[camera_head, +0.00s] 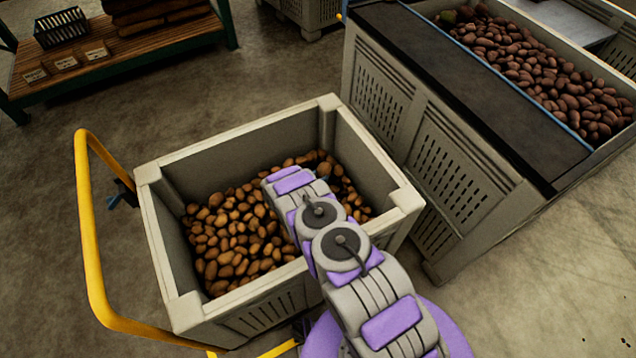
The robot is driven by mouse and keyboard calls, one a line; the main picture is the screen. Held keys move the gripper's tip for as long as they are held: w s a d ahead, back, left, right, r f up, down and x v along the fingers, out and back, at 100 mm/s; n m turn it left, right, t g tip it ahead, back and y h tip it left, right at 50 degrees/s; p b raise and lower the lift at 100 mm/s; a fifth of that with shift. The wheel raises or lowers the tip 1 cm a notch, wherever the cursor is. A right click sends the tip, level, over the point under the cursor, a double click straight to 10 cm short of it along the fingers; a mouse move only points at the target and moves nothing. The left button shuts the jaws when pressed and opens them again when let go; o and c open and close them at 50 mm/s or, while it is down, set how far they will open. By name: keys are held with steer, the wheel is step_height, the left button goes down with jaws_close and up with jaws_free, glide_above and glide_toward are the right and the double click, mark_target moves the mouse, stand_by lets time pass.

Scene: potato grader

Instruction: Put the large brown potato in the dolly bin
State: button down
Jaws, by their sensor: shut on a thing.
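The dolly bin (228,145) is a grey open-topped crate in the middle of the head view, with a yellow tubular handle (85,215) at its left. Many small brown potatoes (235,235) cover its floor. My arm reaches from the bottom right over the bin's near wall, and its far end is above the potatoes. My gripper's fingers are hidden behind my own arm, so I see neither the jaws nor anything in them. I cannot pick out a large brown potato for certain.
A slatted grey crate with a dark, blue-edged belt (470,90) stands at the right. Reddish potatoes (560,75) fill the box behind it. A wooden shelf (110,50) with a black basket (60,27) is at the back left. The floor left of the bin is clear.

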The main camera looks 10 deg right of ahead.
step_height(320, 180, down, 3)
steer(key=shift+r+b, duration=0.15)
steer(key=shift+b, duration=0.2)
steer(key=shift+c, duration=2.4)
jaws_free()
steer(key=shift+r, duration=0.1)
steer(key=shift+a, duration=0.1)
steer(key=p+v, duration=0.5)
steer(key=v, duration=0.7)
